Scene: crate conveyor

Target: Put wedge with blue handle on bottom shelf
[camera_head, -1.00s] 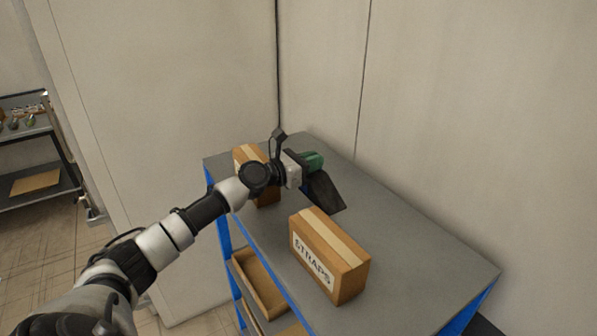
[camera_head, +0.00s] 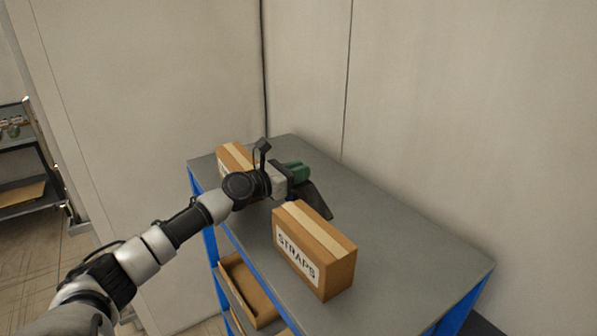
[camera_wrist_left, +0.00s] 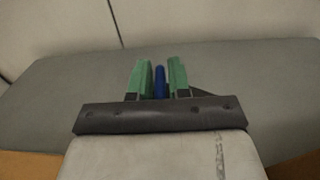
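My left gripper (camera_head: 297,171), with green fingers, is over the far half of the grey top of a blue-framed shelf unit (camera_head: 405,265). A dark wedge (camera_head: 318,200) hangs out below and to the right of the fingers. In the left wrist view, the wedge's blue handle (camera_wrist_left: 160,82) stands between the two green fingers (camera_wrist_left: 160,77), which are close around it. A dark corner of the wedge shows behind the right finger. Whether the wedge touches the top is hard to tell. My right gripper is out of view.
A STRAPS box (camera_head: 313,255) stands on the top, just in front of the wedge. Another box (camera_head: 235,157) stands behind my wrist. An open cardboard box (camera_head: 248,290) sits on a lower shelf. Walls stand behind. The top's right part is clear.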

